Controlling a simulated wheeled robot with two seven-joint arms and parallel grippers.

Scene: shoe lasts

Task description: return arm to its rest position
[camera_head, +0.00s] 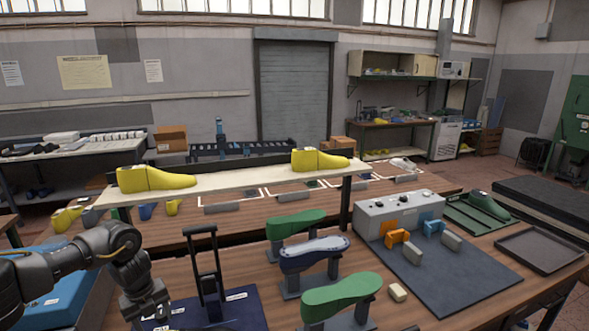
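My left arm comes in from the left, and its dark gripper (147,304) points down at the lower left, beside the blue mat. Its fingers are too dark and small to tell whether they are open or shut. No held object can be made out. My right gripper is not in view. Two yellow shoe lasts (152,179) (319,160) stand on the raised pale shelf (240,180). Green shoe lasts (296,223) (341,296) and a blue-grey one (314,253) between them rest on grey stands in the middle of the table.
A black upright frame (206,270) stands on a dark blue mat (245,308) close to my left gripper. A grey control box (399,213), a dark mat (452,275) with orange and blue clamps, and an empty dark tray (540,250) occupy the right side.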

